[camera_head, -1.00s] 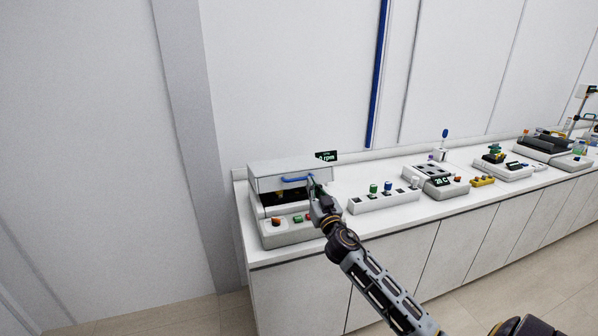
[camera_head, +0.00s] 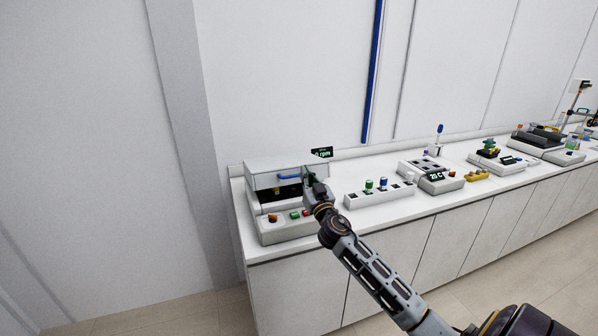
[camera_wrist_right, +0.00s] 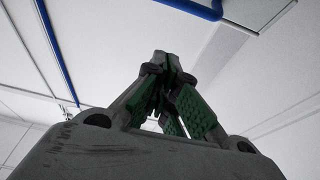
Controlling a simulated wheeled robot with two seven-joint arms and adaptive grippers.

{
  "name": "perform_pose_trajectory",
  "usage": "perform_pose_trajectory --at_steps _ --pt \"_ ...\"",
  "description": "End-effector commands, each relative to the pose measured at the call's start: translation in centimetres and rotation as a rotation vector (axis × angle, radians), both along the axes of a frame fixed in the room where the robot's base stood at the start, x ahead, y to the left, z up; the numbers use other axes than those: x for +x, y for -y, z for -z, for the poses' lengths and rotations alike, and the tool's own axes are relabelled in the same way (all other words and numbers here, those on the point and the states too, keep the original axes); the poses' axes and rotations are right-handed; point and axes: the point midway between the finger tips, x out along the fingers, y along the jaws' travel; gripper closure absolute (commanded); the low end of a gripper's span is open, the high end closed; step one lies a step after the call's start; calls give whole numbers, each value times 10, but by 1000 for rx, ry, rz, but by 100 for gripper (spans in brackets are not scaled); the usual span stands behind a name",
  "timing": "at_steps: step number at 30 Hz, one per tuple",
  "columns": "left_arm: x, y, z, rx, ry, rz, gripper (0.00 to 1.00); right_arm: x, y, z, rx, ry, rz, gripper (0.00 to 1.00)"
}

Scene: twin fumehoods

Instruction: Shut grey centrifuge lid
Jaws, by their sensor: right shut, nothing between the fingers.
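The centrifuge (camera_head: 290,232) stands at the left end of the bench. Its grey lid (camera_head: 262,181) is raised, with a dark gap under its front edge. A blue handle (camera_head: 288,177) runs along the lid's front. My right gripper (camera_head: 308,174) is at the right end of the lid's front, beside the handle; whether it touches cannot be told. My left gripper is out of view.
Right of the centrifuge stand a white rack (camera_head: 365,199) with coloured caps, a heater block (camera_head: 440,186) with a display and a yellow item (camera_head: 477,175). A small display (camera_head: 321,153) is behind the lid. The wall is close behind the bench.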

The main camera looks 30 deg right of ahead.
Motion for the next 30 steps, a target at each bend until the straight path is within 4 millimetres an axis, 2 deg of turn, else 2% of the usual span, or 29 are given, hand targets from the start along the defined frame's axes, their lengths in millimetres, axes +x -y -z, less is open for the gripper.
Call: perform_pose_trajectory --at_steps 28,30 --pt "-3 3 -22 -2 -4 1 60 70 17 -23 -1 1 0 100" --pt "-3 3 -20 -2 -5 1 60 70 17 -14 0 -2 0 100"
